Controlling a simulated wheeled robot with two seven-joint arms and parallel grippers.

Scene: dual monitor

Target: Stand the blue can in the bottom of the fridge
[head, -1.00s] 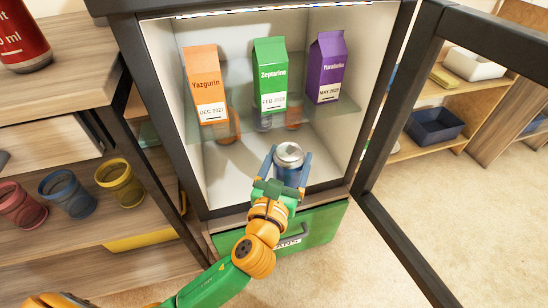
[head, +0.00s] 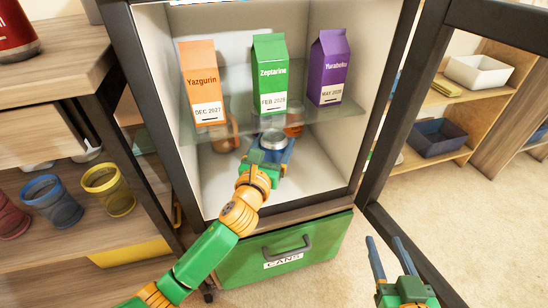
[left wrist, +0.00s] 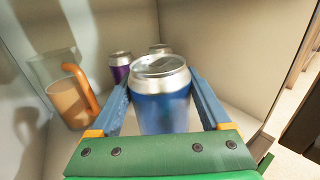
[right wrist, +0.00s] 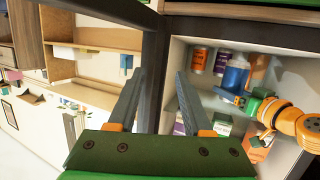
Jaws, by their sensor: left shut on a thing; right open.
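The blue can (left wrist: 162,95) is upright between the fingers of my left gripper (head: 273,150), which is shut on it. In the head view only its silver top (head: 273,138) shows clearly; the gripper hides much of its body. It is inside the open fridge (head: 338,182), below the glass shelf (head: 235,131), over the fridge floor (head: 222,192). I cannot tell whether its base touches the floor. The can also shows in the right wrist view (right wrist: 236,74). My right gripper (head: 387,243) is open and empty, outside the fridge near the open door.
Orange (head: 201,85), green (head: 270,75) and purple (head: 329,68) cartons stand on the shelf. Behind the held can are a purple can (left wrist: 120,67) and another can (left wrist: 160,49); an orange mug (left wrist: 72,100) stands left. The door frame (head: 405,242) stands open at right.

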